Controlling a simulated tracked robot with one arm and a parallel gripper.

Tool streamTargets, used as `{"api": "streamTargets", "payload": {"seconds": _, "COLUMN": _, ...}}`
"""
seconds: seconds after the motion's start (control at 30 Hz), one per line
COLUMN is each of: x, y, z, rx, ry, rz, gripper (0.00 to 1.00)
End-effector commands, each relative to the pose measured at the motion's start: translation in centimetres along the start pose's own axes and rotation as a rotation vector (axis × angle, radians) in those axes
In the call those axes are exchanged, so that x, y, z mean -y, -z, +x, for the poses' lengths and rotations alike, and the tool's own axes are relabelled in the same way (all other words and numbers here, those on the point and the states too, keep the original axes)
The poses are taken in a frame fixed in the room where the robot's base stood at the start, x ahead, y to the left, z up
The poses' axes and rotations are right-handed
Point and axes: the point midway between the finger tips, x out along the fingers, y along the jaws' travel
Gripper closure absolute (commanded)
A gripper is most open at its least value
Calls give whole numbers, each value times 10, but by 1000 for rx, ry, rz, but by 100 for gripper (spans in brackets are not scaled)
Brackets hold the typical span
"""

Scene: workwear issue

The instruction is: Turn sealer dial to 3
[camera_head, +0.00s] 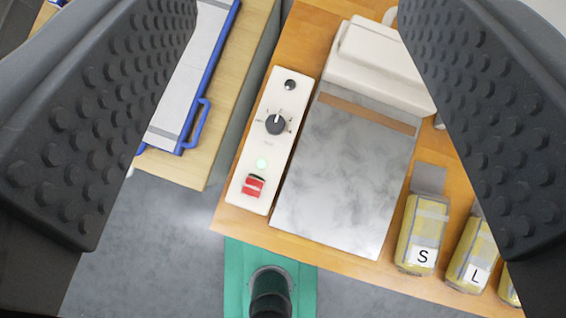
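The sealer's control panel (249,195) is a narrow white strip on the wooden table, at the centre of the view. On it sits a round dark dial (276,123) with a pale pointer line; the marks around it are too small to read. The sealer (365,62) has a white top part and a grey marbled plate (340,170) to the right of the panel. My gripper (245,200) is open, with one dark studded finger at each side of the view. It is empty and touches nothing, and the dial shows between the fingers.
A red switch (253,186), a lit pale green lamp (262,163) and a black knob (290,85) are also on the panel. Yellow packs labelled S (424,230) and L (474,255) stand at right. A blue-framed board (190,75) lies at left. A green mat (238,285) is below.

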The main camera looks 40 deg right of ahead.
Motion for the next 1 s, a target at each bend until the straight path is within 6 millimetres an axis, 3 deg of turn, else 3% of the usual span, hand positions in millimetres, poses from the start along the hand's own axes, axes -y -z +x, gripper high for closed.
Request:
{"api": "streamTargets", "payload": {"seconds": 0.03, "x": 0, "y": -6, "z": 18, "rx": 61, "ry": 0, "rz": -5, "gripper": 46}}
{"api": "streamTargets", "payload": {"seconds": 0.2, "x": 2, "y": -38, "z": 70, "rx": 251, "ry": 8, "rz": -31, "gripper": 46}}
{"api": "streamTargets", "payload": {"seconds": 0.5, "x": 8, "y": -104, "z": 143, "rx": 585, "ry": 45, "rz": -72, "gripper": 46}}
{"api": "streamTargets", "payload": {"seconds": 0.8, "x": 14, "y": -167, "z": 185, "rx": 863, "ry": 99, "rz": -105, "gripper": 46}}
{"api": "streamTargets", "payload": {"seconds": 1.0, "x": 17, "y": -186, "z": 195, "rx": 942, "ry": 119, "rz": -113, "gripper": 46}}
